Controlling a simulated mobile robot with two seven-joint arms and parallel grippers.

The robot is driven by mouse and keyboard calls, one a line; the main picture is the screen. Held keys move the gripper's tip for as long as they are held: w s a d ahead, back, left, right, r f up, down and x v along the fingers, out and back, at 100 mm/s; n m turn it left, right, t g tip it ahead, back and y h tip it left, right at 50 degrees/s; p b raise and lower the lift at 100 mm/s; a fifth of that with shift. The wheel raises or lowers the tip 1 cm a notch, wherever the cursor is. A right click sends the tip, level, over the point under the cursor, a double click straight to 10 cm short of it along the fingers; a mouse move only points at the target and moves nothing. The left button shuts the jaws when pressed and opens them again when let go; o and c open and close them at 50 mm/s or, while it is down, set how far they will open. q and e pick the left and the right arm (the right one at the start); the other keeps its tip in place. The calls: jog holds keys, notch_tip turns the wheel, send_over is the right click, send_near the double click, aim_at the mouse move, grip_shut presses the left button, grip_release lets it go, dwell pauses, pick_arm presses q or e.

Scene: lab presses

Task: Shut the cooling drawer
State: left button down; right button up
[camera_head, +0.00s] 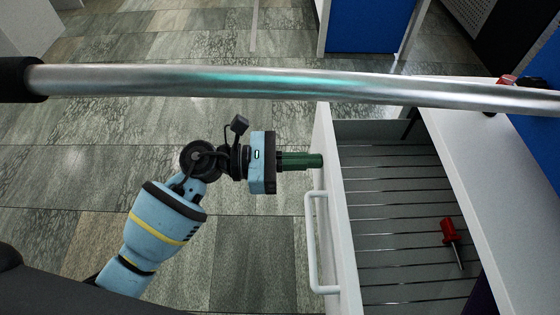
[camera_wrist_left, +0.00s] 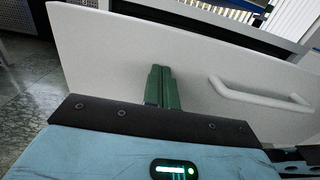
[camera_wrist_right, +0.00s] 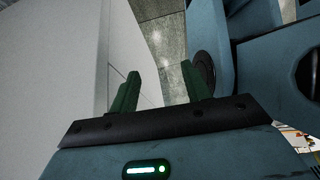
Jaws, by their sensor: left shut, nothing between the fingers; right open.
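The cooling drawer (camera_head: 385,235) stands pulled out at the right of the head view, with a dark slatted floor and a white front panel (camera_head: 336,230). A white bar handle (camera_head: 313,240) is on the panel's outer face; it also shows in the left wrist view (camera_wrist_left: 255,97). My left gripper (camera_head: 318,160) is shut and empty, its green fingertips at the outer face of the panel, beyond the handle. Whether they touch the panel I cannot tell. My right gripper (camera_wrist_right: 165,90) is open and empty, beside a pale flat surface (camera_wrist_right: 60,70); it is not seen in the head view.
A red pushpin-like object (camera_head: 449,230) lies in the drawer. A white counter (camera_head: 485,190) runs along the drawer's right, with small red and black items (camera_head: 508,80) at its far end. A metal bar (camera_head: 250,82) crosses the head view. Tiled floor (camera_head: 80,160) at the left is clear.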

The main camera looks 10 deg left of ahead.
aim_at(332, 161)
pick_arm(q)
jog(key=w+d+b, duration=0.1)
jog(key=d, duration=0.5)
jog(key=w+d, duration=0.1)
jog(key=d, duration=0.5)
jog(key=w+d+b, duration=0.1)
jog(key=w+d, duration=0.1)
jog(key=d, duration=0.4)
jog(key=shift+d+b, duration=0.3)
jog(key=shift+s+d+r, duration=0.1)
pick_arm(e)
jog(key=f, duration=0.3)
jog(key=shift+s, duration=0.4)
pick_arm(q)
jog(key=shift+r, duration=0.1)
